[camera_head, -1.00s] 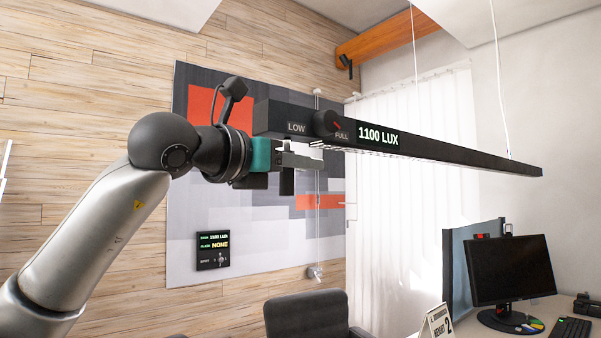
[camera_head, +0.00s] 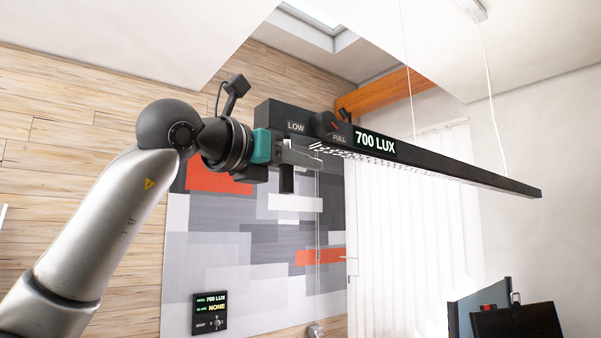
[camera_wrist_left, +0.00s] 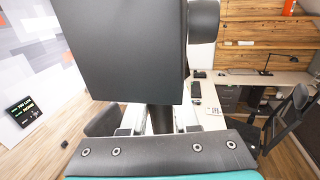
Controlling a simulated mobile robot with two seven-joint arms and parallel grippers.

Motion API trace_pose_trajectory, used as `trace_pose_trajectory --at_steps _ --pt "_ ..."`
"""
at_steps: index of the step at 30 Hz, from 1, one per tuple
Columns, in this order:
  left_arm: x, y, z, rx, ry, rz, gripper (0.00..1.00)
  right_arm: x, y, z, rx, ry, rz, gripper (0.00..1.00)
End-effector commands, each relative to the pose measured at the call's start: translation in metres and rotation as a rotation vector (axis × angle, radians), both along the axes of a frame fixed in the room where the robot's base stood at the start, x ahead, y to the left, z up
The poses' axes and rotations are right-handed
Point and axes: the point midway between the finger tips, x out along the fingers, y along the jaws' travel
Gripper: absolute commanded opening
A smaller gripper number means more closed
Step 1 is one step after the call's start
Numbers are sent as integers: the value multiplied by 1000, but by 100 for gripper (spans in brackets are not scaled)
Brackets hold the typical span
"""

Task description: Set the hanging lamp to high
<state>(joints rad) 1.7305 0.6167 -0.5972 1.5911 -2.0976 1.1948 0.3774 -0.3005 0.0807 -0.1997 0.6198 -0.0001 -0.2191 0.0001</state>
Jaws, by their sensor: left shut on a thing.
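The hanging lamp (camera_head: 440,174) is a long dark bar on thin wires, running from upper middle to the right in the head view. The lamp's display (camera_head: 375,142) reads 700 LUX. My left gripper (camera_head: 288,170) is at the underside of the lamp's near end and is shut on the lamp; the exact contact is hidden. In the left wrist view the lamp's dark end (camera_wrist_left: 125,55) fills the upper middle. My right gripper is not in view.
A patterned picture (camera_head: 260,250) covers the plank wall behind. A monitor (camera_head: 520,322) stands at lower right. A desk (camera_wrist_left: 255,76) with a small lamp (camera_wrist_left: 285,60) shows in the wrist view.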

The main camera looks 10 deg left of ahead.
Motion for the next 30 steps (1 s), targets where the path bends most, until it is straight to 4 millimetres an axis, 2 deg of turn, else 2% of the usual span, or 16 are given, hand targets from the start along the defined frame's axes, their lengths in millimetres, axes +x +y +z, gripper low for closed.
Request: trace_pose_trajectory --at_steps 1,6,21,22,30 --pt "-1 0 13 -3 -8 0 0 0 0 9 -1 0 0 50" --pt "-1 0 25 -2 -7 -1 0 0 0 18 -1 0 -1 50" --pt "-2 1 31 -5 -13 1 0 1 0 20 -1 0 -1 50" --pt "-2 2 31 -5 -13 2 30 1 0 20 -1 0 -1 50" --pt "-1 1 28 -2 -6 0 58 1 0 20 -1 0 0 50"
